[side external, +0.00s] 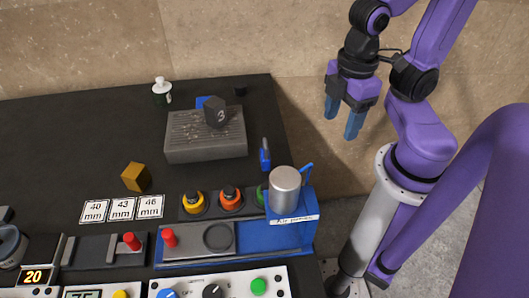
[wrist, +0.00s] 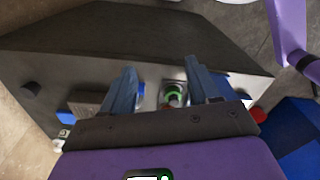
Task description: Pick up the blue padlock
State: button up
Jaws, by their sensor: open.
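A small upright blue object (side external: 265,155), which looks like the blue padlock, stands on the black table near its right edge, between the grey block and the metal cylinder. Its shackle is too small to make out. In the wrist view I cannot clearly tell it from my blue fingers. My gripper (side external: 342,116) is open and empty, raised off the table's right side, up and to the right of the blue object. In the wrist view the fingers (wrist: 160,68) are spread, with a green ringed button (wrist: 174,96) seen between them.
A blue press (side external: 290,237) with a metal cylinder (side external: 285,190) stands close in front. A grey slotted block (side external: 205,140) bears a dark piece marked 3 (side external: 215,113). A brass-coloured block (side external: 135,177) and orange button (side external: 230,196) are further left. The table's back left is largely clear.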

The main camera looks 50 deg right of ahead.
jog(key=shift+c, duration=0.5)
jog(key=n+t+h, duration=0.7)
jog(key=n+h, duration=0.3)
jog(key=h, duration=0.7)
send_over(265, 153)
jog(key=a, duration=0.2)
notch_tip(265, 153, down, 2)
jog(key=shift+d+f, duration=0.15)
jog(key=shift+f, duration=1.65)
jog(key=shift+d+f, duration=0.1)
jog(key=shift+f, duration=1.7)
jog(key=shift+x, duration=2.5)
grip_shut()
